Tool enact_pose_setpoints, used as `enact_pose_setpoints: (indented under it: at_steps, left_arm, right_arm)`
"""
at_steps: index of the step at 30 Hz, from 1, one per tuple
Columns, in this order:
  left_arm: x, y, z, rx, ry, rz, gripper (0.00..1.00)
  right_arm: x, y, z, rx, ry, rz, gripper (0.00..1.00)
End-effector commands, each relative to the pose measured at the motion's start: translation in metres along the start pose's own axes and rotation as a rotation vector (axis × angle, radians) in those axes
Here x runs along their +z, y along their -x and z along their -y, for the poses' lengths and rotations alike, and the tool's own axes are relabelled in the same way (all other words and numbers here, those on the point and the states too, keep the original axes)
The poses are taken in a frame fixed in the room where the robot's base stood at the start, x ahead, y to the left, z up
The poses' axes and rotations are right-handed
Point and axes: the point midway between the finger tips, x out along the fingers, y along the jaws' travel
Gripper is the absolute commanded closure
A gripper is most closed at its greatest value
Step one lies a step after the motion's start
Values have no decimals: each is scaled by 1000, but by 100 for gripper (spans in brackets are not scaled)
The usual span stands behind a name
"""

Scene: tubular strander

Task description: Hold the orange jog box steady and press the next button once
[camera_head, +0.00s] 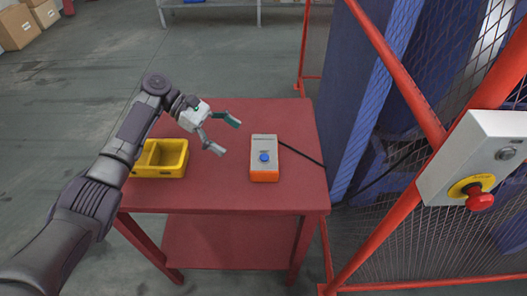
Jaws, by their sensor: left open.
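The jog box (264,145) lies on the red table, right of its middle. Its top is light grey, its front end is orange, and a blue button (264,157) sits on its face. A black cable runs from it to the right. My left gripper (230,137) is open and empty, with its fingers pointing right toward the box. It is to the left of the box and apart from it. My right gripper is not in the picture.
A yellow bin (172,163) stands at the table's left side, partly behind my left arm. The red table (225,197) is bare in front. A red-framed mesh fence and a grey control box (474,150) with a red stop button (479,199) stand to the right.

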Motion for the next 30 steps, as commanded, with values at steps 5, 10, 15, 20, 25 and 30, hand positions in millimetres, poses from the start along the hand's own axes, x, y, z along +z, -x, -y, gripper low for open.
enact_pose_setpoints:
  at_steps: [5,10,15,20,25,30]
  left_arm:
    - [-3,-3,-3,3,18,13,8]
    - [-5,-21,-2,1,17,13,8]
    - [-7,-48,-3,2,15,13,8]
    - [4,-66,-3,0,20,14,8]
    - [2,-86,-3,1,19,14,8]
    - [1,-96,-3,3,18,13,8]
  right_arm:
    - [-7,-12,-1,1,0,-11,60]
    - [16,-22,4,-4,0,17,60]
    - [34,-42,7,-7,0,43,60]
    - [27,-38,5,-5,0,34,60]
    - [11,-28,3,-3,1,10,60]
    - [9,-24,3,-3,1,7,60]
